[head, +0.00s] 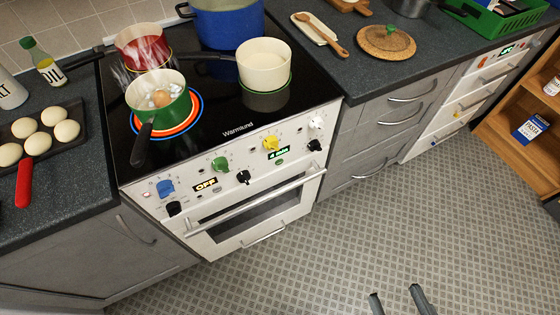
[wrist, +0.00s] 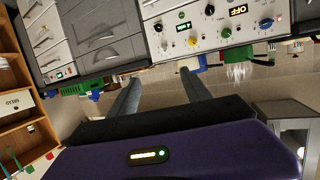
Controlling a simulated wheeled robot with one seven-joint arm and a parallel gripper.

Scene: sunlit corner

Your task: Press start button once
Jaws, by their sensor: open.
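The stove (head: 225,185) has a white front panel with coloured knobs and two displays. A small green button (head: 280,162) sits just below the display (head: 278,153) that reads about "4 min"; its lettering is too small to read. The button also shows in the upside-down wrist view (wrist: 181,15), near the lit display. The other display (head: 205,185) reads "OFF". My gripper (head: 394,292) is open and empty over the floor at the bottom of the head view, well apart from the panel. Its two fingers (wrist: 160,77) point toward the cabinets in the wrist view.
A steaming green pot (head: 170,113) with eggs stands on a glowing burner, its black handle toward the front. Cream (head: 264,68), red and blue pots stand behind. A second white appliance (head: 475,85) with a display is at right. The floor (head: 330,250) before the stove is clear.

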